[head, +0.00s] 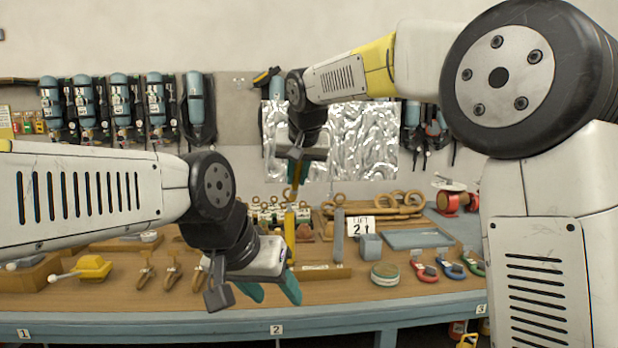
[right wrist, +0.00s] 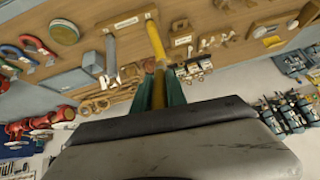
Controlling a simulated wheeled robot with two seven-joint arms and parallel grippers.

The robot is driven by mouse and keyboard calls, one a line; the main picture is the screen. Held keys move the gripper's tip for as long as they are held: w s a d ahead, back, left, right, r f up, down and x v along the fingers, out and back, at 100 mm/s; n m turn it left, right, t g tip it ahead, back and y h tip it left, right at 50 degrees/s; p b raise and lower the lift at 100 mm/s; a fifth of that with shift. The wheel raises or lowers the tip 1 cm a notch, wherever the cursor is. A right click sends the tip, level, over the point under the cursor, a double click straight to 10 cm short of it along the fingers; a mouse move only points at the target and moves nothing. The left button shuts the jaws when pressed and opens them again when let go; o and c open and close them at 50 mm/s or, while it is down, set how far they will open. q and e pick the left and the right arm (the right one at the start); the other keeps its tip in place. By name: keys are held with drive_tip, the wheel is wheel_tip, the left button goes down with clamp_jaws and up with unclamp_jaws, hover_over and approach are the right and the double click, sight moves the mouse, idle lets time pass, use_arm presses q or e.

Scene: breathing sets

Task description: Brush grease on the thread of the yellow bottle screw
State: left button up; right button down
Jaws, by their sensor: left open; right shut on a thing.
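The yellow bottle screw (head: 290,230) hangs or stands upright at the middle of the table. My right gripper (head: 296,172) is above it, shut on its thin brownish upper part. It also shows between the teal fingers in the right wrist view (right wrist: 155,40). I cannot tell whether its lower end touches the table. My left gripper (head: 272,292) is open and empty, fingers pointing down, near the table's front edge, left of and below the yellow bottle screw. A round green tin (head: 385,274) sits to the right. The thread is too small to make out, and no brush is clear.
A grey upright rod (head: 338,236) stands close right of the yellow one, with a grey block (head: 371,247) beside it. Coloured shackles (head: 424,270) lie right, brown clamp-like pieces (head: 172,272) left.

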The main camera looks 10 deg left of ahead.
sight(294, 186)
drive_tip(key=shift+w+x, duration=0.2)
drive_tip(key=shift+x, duration=2.4)
drive_tip(key=shift+w+a+r, duration=0.1)
drive_tip(key=shift+w+a, duration=0.25)
drive_tip(key=shift+w, duration=0.4)
drive_tip(key=shift+w+a+r, duration=0.1)
drive_tip(key=shift+w+a, duration=0.25)
drive_tip(key=shift+w, duration=0.4)
idle(1.0)
drive_tip(key=shift+f, duration=0.2)
idle(0.4)
drive_tip(key=shift+r, duration=0.25)
idle(2.0)
